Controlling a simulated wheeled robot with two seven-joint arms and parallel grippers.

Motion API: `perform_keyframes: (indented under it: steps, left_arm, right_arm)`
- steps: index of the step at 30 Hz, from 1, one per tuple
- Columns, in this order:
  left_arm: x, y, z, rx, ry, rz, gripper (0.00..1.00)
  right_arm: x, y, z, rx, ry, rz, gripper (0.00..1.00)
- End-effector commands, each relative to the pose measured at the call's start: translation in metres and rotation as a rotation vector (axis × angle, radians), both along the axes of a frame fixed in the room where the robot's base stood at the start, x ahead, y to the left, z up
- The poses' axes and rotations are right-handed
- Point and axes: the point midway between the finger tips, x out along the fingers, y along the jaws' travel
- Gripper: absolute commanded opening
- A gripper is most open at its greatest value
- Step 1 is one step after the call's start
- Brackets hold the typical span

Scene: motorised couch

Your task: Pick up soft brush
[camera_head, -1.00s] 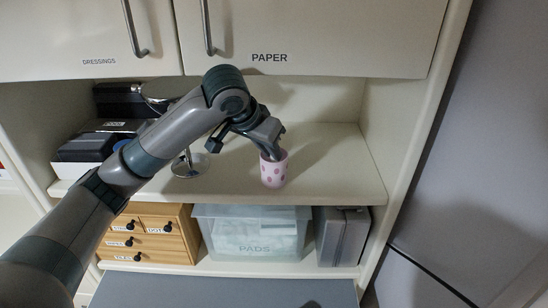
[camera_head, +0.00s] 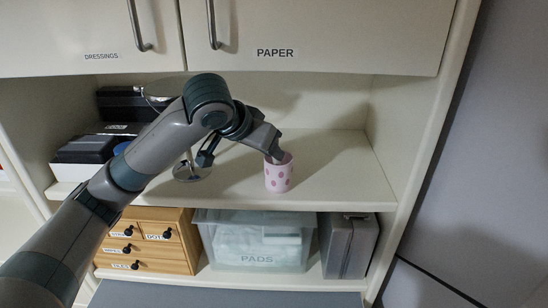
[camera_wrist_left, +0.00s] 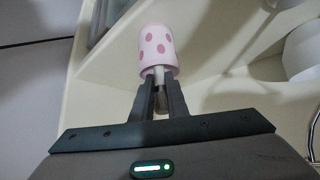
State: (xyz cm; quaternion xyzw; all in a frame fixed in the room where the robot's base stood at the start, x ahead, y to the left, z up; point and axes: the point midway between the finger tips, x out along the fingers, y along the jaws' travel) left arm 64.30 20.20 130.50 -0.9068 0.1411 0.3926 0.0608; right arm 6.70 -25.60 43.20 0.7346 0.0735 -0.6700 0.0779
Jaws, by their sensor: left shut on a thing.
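A pink cup with darker pink dots (camera_head: 279,174) stands upright on the middle shelf, near its front edge. My left gripper (camera_head: 274,153) is at the cup's mouth, reaching in from the upper left. In the left wrist view the cup (camera_wrist_left: 156,48) lies just beyond the fingertips. There my left gripper (camera_wrist_left: 160,84) is shut on a slim, pale handle (camera_wrist_left: 160,76) that comes out of the cup, seemingly the soft brush's. The brush's other end is hidden inside the cup. My right gripper is not in view.
A round metal stand base (camera_head: 191,172) is left of the cup, partly behind my arm. Dark boxes (camera_head: 88,149) stand at the shelf's left. Below are wooden drawers (camera_head: 150,241), a clear PADS bin (camera_head: 256,242) and a grey case (camera_head: 347,246). The shelf right of the cup is clear.

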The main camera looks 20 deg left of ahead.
Motion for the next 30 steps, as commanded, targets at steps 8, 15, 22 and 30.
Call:
perform_keyframes:
  steps: [8,15,22,30]
  left_arm:
    - [-0.01,0.003,0.004,-0.038,-0.122,-0.001,0.0]
    - [-0.02,0.006,0.036,-0.036,-0.118,0.0,0.0]
    - [-0.031,0.01,0.075,-0.037,-0.118,-0.001,0.0]
    - [-0.065,0.021,0.1,-0.035,-0.118,0.0,0.0]
  right_arm:
    - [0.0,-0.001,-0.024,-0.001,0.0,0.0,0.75]
    - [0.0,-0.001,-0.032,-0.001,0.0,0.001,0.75]
    - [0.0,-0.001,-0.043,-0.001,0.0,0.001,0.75]
    - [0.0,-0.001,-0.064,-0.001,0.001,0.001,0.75]
